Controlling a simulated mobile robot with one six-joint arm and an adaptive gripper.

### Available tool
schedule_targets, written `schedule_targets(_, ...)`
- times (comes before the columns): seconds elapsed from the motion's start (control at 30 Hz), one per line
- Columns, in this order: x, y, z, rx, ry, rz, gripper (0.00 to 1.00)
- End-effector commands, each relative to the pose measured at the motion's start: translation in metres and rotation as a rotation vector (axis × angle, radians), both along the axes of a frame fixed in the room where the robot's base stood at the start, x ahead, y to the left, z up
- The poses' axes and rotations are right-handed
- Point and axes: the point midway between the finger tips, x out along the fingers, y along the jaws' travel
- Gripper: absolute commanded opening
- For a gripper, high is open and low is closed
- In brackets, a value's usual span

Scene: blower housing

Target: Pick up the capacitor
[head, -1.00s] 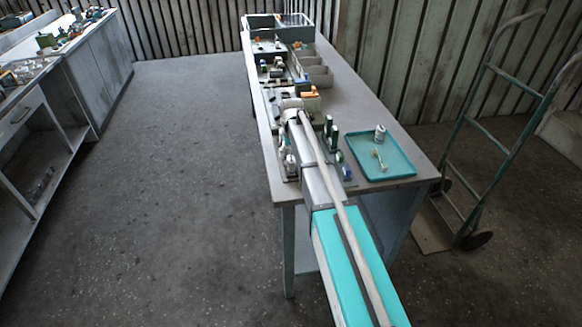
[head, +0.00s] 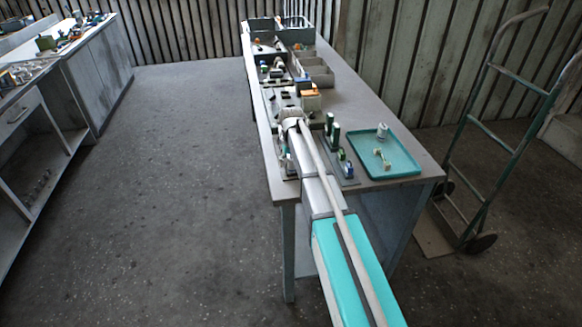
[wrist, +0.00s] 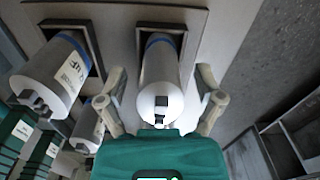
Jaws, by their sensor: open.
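A white cylindrical capacitor (wrist: 160,69) with a blue band stands in a dark square holder in the wrist view. A second white capacitor (wrist: 48,77), with printed lettering and a blue band, is in another dark holder to its left. My gripper (wrist: 161,80) is open, with one finger on each side of the middle capacitor. Whether the fingers touch it cannot be told. In the head view my wrist is over the near left part of the workbench (head: 345,90), and the fingers are too small to make out.
A smaller white cylinder (wrist: 88,122) and green blocks (wrist: 18,135) are close to the gripper's left. A teal tray (head: 398,165) with a white cylinder and a small pale part lies on the right. Bins line the far bench. A hand truck (head: 505,140) stands beyond its right side.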

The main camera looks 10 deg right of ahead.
Motion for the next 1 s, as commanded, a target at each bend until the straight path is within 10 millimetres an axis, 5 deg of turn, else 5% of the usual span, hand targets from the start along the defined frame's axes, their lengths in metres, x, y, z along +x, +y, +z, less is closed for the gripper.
schedule_targets(0.53, 0.0, 0.0, 0.0002, 0.0, 0.0, 0.0, 0.85)
schedule_targets(0.93, 0.0, 0.0007, 0.0001, 0.0, 0.0, 0.001, 0.13)
schedule_targets(1.0, 0.0, 0.0011, 0.0002, 0.0, 0.0, 0.001, 0.11)
